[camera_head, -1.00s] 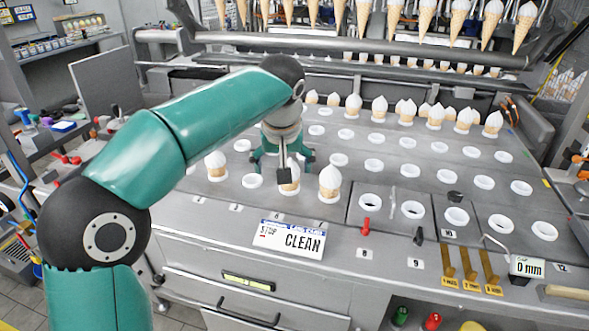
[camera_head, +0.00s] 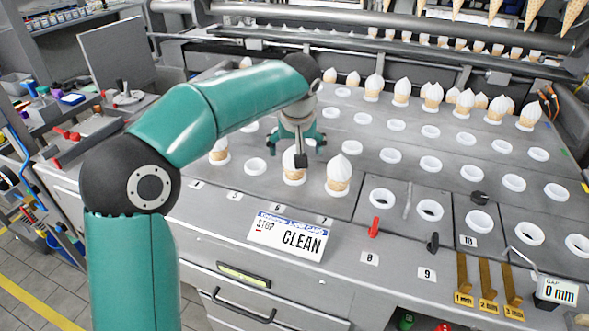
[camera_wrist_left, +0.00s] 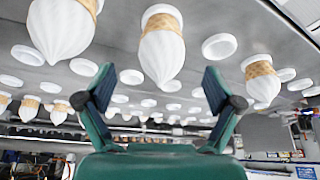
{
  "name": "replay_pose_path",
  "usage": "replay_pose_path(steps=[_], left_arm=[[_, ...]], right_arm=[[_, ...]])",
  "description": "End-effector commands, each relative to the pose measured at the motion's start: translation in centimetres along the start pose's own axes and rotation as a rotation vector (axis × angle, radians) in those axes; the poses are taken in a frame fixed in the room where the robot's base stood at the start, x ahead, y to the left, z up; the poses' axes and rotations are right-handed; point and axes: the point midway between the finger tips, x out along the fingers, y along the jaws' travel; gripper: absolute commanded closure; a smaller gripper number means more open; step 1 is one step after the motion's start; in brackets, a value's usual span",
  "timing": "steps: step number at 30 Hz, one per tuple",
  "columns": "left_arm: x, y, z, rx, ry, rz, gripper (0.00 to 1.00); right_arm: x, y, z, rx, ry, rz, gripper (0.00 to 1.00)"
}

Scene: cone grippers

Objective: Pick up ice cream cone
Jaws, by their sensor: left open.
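Ice cream cones with white swirled tops stand upright in white ring holders on the grey machine top. In the head view, a front-row cone (camera_head: 293,177) is partly hidden by my left gripper (camera_head: 298,148), which is open and empty just behind it. Another cone (camera_head: 339,176) stands to its right and a third (camera_head: 219,152) to its left. The wrist view is upside down. There, a middle cone (camera_wrist_left: 162,52) shows between and beyond the open fingers (camera_wrist_left: 157,98), apart from them, with cones (camera_wrist_left: 62,30) (camera_wrist_left: 262,80) on either side. My right gripper is out of view.
Empty ring holders (camera_head: 383,198) fill much of the top. A back row of cones (camera_head: 433,97) stands below a grey bar (camera_head: 400,40). A CLEAN sign (camera_head: 289,236), red knob (camera_head: 374,228) and yellow gauges (camera_head: 487,285) line the front edge.

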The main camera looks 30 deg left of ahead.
Motion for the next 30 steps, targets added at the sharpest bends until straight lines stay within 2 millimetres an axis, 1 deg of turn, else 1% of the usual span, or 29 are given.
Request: replay_pose_path(steps=[1,8,15,18,26,29,30], left_arm=[[0.6,-0.1,0.0,-0.001,-0.001,-0.002,0.08],[1.9,-0.1,0.0,0.0,-0.001,-0.001,0.08],[5.2,-0.2,0.0,0.0,-0.002,-0.003,0.08],[6.1,-0.2,0.0,0.0,-0.001,-0.001,0.08],[6.4,-0.2,0.0,0.0,0.0,0.0,0.08],[6.4,-0.2,0.0,0.0,0.0,0.0,0.23],[6.4,-0.2,0.0,0.0,0.0,0.0,0.3]], right_arm=[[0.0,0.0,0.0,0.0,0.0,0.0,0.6],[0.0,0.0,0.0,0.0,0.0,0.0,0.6],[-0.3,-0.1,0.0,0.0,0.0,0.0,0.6],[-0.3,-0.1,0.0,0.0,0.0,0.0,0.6],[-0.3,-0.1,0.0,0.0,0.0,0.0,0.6],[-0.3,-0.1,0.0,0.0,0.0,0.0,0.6],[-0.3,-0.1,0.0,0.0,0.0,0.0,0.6]])
